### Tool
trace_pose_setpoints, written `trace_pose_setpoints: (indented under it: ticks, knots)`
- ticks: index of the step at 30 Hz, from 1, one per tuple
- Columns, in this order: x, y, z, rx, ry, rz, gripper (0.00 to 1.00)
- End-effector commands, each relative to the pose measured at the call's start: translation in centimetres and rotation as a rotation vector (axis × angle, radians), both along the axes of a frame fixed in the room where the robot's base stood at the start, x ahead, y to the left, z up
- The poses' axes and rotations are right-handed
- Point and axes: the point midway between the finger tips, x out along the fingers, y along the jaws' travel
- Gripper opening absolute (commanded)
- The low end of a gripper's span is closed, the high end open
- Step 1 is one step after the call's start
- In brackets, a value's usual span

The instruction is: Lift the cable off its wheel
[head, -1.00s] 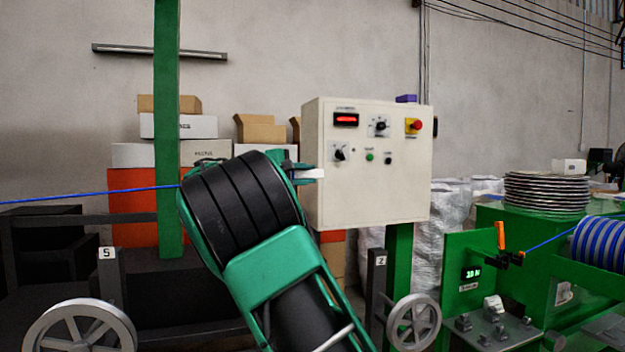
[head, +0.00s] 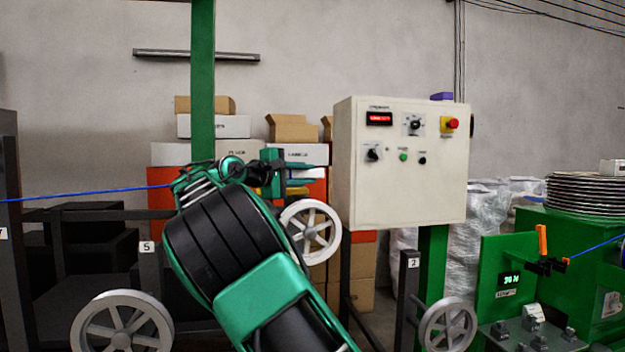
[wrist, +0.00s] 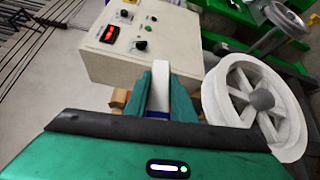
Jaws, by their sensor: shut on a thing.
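The blue cable (head: 90,192) runs in from the left edge of the head view and passes behind my arm. My gripper (head: 302,187) is in front of the boxes, above a white spoked wheel (head: 311,232). In the wrist view my gripper (wrist: 160,90) is shut, with a white piece and a small patch of blue between its teal fingers; the blue looks like the cable. The wheel (wrist: 255,105) is just right of the fingers there, and I see no blue on its visible rim. My arm hides part of the wheel and the cable's middle stretch.
A white control box (head: 400,165) stands close to the right of my gripper, on a green post. Two more spoked wheels are at lower left (head: 122,325) and lower right (head: 447,325). A green machine (head: 510,260) stands on the right, with cable running from its orange-tipped guide.

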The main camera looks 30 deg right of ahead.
Motion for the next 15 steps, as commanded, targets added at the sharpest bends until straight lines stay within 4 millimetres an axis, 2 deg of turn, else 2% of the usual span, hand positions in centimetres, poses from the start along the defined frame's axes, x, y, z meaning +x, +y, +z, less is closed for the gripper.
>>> trace_pose_setpoints:
  ticks: [15]
  knots:
    - [1.5, 5.2, 0.0, -0.002, -0.002, 0.0, 0.03]
